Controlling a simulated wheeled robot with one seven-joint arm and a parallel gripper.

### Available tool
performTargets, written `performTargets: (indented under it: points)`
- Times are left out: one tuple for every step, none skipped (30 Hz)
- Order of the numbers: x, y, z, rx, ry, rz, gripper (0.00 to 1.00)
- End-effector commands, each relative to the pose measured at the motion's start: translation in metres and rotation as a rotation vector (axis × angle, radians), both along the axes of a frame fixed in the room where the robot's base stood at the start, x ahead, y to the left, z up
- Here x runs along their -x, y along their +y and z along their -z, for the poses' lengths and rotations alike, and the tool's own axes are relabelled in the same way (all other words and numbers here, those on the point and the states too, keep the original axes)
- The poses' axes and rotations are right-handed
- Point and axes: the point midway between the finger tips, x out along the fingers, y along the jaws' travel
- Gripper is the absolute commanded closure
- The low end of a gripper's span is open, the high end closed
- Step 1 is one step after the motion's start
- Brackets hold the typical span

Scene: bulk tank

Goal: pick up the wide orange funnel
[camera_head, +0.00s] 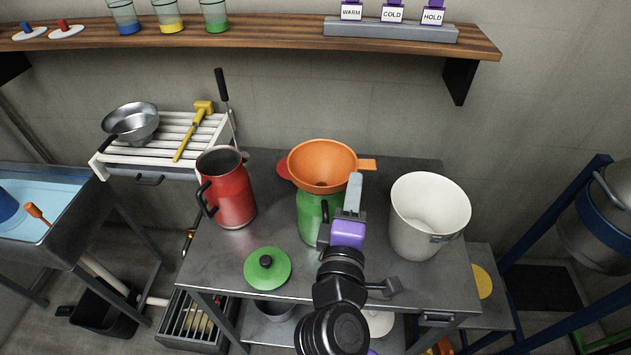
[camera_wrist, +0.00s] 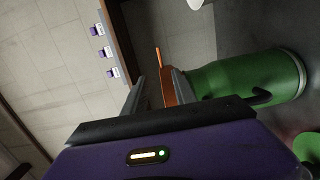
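The wide orange funnel (camera_head: 322,163) sits upright in the mouth of a green can (camera_head: 311,222) on the metal table, its tab pointing right. My gripper (camera_head: 355,183) is at the funnel's right front side, just below the tab. In the wrist view the orange funnel (camera_wrist: 168,90) shows edge-on between the two grey fingers of my gripper (camera_wrist: 158,84). A gap shows between the left finger and the funnel; the right finger is close to it. I cannot tell whether that finger touches. The green can also shows in the wrist view (camera_wrist: 235,80).
A red can (camera_head: 228,190) stands left of the green can, and a white bucket (camera_head: 425,215) stands to the right. A green lid (camera_head: 267,268) lies in front. A wall shelf (camera_head: 260,38) runs above the table.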

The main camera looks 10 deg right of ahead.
Motion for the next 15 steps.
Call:
performTargets:
  points:
    - [-0.003,-0.001,-0.002,0.004,-0.001,0.005,0.67]
    - [-0.006,-0.002,-0.003,0.005,-0.002,0.006,0.67]
    - [-0.009,-0.004,-0.003,0.005,-0.002,0.007,0.67]
    - [-0.012,-0.006,-0.003,0.005,-0.002,0.007,0.67]
    - [-0.015,-0.007,-0.003,0.005,-0.002,0.006,0.67]
    - [-0.019,-0.009,-0.002,0.005,-0.002,0.006,0.67]
    - [-0.021,-0.01,-0.002,0.005,-0.001,0.006,0.67]
    - [-0.024,-0.011,-0.002,0.004,-0.001,0.006,0.67]
    - [-0.027,-0.013,-0.002,0.004,-0.001,0.005,0.67]
    - [-0.03,-0.015,-0.001,0.004,-0.001,0.005,0.67]
    - [-0.032,-0.017,-0.001,0.004,-0.001,0.006,0.67]
    - [-0.037,-0.02,-0.001,0.004,-0.001,0.006,0.67]
    - [-0.041,-0.022,0.0,0.004,-0.001,0.006,0.67]
    - [-0.045,-0.024,0.0,0.004,-0.001,0.006,0.67]
    - [-0.051,-0.027,0.001,0.004,-0.001,0.006,0.67]
